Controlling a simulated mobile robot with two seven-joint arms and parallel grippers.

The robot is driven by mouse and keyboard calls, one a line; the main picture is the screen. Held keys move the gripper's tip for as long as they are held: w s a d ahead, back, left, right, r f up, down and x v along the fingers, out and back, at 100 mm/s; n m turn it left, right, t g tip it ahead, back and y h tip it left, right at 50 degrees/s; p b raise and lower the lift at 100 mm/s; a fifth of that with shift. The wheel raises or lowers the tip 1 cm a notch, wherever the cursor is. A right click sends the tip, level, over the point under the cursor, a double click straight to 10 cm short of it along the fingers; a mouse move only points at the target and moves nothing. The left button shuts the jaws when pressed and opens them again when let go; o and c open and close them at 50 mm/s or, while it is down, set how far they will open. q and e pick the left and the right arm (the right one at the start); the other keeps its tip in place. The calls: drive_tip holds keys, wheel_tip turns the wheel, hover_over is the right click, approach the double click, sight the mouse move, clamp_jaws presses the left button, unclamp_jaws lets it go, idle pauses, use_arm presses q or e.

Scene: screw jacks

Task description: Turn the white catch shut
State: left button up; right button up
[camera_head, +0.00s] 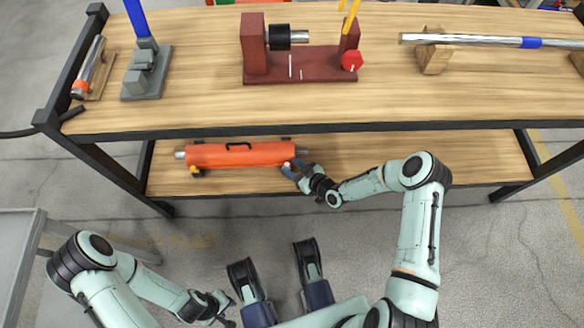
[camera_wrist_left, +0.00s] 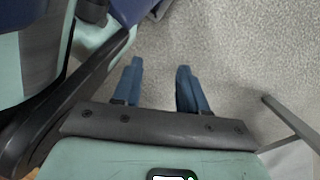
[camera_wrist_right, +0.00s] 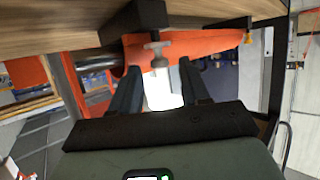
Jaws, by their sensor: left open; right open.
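An orange cylinder (camera_head: 240,155) lies on its side on the lower shelf in the head view, with a black handle on top. A small white catch (camera_head: 287,165) shows at its right end. In the right wrist view a pale T-shaped piece (camera_wrist_right: 156,56), apparently this catch, stands between and beyond the fingertips, in front of the orange body (camera_wrist_right: 190,46). My right gripper (camera_head: 296,169) is open around or just short of it; I cannot tell if it touches. My left gripper (camera_head: 230,308) is open and empty, low over the floor; its fingers also show in the left wrist view (camera_wrist_left: 160,72).
The upper bench top (camera_head: 200,108) overhangs the lower shelf (camera_head: 400,150) just above my right gripper. On top stand a dark red fixture (camera_head: 300,78), a grey stand (camera_head: 146,82) and a rod on wooden blocks (camera_head: 470,40). A grey table (camera_head: 22,250) is at left.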

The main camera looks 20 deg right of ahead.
drive_tip(key=shift+w+a+f, duration=0.1)
drive_tip(key=shift+w+a, duration=0.1)
drive_tip(key=shift+w, duration=0.05)
clamp_jaws()
